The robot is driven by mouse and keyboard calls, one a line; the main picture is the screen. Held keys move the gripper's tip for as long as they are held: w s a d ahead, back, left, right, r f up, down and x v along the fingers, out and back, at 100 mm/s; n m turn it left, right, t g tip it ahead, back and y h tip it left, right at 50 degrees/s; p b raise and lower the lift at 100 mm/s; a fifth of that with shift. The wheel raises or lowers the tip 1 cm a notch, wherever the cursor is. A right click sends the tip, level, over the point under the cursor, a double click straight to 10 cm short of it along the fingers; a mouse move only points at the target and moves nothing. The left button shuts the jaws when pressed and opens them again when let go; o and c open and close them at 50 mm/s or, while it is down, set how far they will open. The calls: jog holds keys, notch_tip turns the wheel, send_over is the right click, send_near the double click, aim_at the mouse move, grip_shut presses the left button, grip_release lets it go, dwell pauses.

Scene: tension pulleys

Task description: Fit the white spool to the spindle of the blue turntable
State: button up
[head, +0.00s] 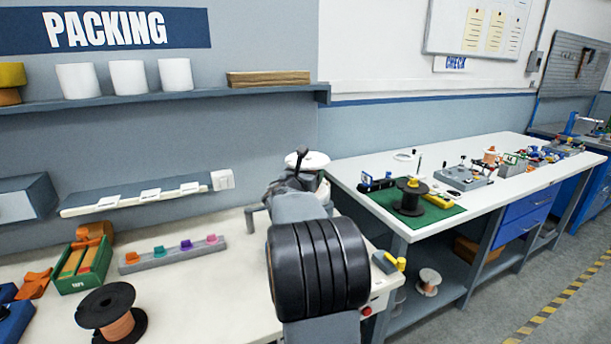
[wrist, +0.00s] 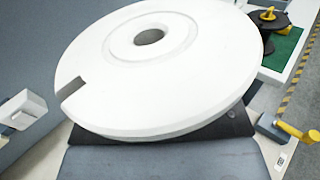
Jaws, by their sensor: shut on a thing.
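The white spool (wrist: 200,80) fills much of the wrist view, tilted, with its round centre hole and a notch in its rim showing. It also shows in the head view as a pale disc (head: 316,161) above my arm. My gripper (wrist: 165,134) is shut on the spool from below; its dark jaws show under the flange. The spool is held clear above the near bench. I cannot pick out the blue turntable or its spindle with certainty.
A black spool (head: 411,196) stands on a green mat (head: 440,212) on the right bench. The near bench (head: 215,275) holds a rack of coloured pieces (head: 172,253), a green bin (head: 78,267) and a black-flanged orange spool (head: 111,312). A shelf (head: 215,91) runs along the wall.

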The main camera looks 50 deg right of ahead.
jog(key=shift+f+b, duration=2.3)
jog(key=shift+f, duration=1.05)
jog(key=shift+a+f+b, duration=0.15)
jog(key=shift+f+b, duration=0.05)
jog(key=shift+b, duration=0.15)
jog(key=shift+b, duration=0.45)
jog(key=shift+f+b, duration=0.2)
jog(key=shift+b, duration=0.1)
jog(key=shift+f+b, duration=1.05)
jog(key=shift+b, duration=0.15)
jog(key=shift+f+b, duration=0.65)
jog(key=shift+b, duration=0.3)
jog(key=shift+f+b, duration=1.05)
jog(key=shift+b, duration=0.1)
